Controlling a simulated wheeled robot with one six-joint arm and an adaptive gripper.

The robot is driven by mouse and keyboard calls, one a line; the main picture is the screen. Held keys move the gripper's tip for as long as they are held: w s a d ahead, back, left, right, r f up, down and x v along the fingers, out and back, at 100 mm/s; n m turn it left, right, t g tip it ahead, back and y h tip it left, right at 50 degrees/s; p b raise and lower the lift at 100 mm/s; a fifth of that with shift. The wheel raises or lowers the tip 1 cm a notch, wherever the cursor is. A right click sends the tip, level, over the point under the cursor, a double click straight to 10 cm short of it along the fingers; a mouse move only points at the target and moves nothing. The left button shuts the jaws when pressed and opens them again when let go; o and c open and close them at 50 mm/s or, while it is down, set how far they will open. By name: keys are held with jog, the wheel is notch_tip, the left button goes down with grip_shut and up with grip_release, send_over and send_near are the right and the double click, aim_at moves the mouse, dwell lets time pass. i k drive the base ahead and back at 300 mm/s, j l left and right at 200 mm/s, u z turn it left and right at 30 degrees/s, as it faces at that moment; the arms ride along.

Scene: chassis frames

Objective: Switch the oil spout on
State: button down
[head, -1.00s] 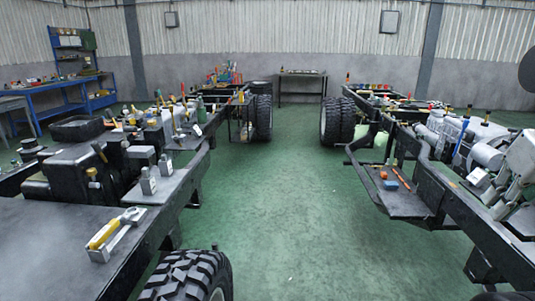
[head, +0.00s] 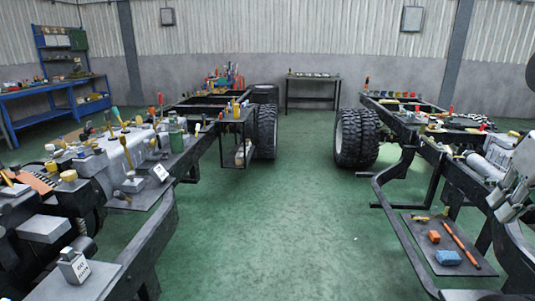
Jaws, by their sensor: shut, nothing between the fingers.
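I cannot tell which part is the oil spout; no spout or switch is clear at this size. A small grey block-shaped can with a knob top and a printed label (head: 74,266) stands at the lower left on the left chassis. A similar grey knobbed piece (head: 133,183) stands farther back on a dark plate, beside a white label card (head: 161,173). My gripper (head: 501,205) shows partly at the right edge, grey, pointing down and left. Its fingers look closed with nothing held, in front of the right chassis and away from the left one.
A green floor aisle (head: 290,220) lies clear between the left chassis (head: 160,235) and the right chassis (head: 400,225). Big tyres (head: 357,138) stand farther on. A low tray (head: 425,262) juts out at right with a blue block (head: 448,257) and an orange rod (head: 460,243).

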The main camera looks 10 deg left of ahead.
aim_at(173, 124)
jog(key=i+u, duration=0.2)
jog(key=i, duration=0.35)
jog(key=i+u, duration=0.15)
jog(key=i, duration=0.45)
jog(key=i+l+u, duration=0.2)
jog(key=i, duration=0.35)
jog(key=i+l+u, duration=0.15)
jog(key=i, duration=0.4)
jog(key=i+u, duration=0.3)
jog(key=i, duration=0.8)
jog(key=u, duration=0.25)
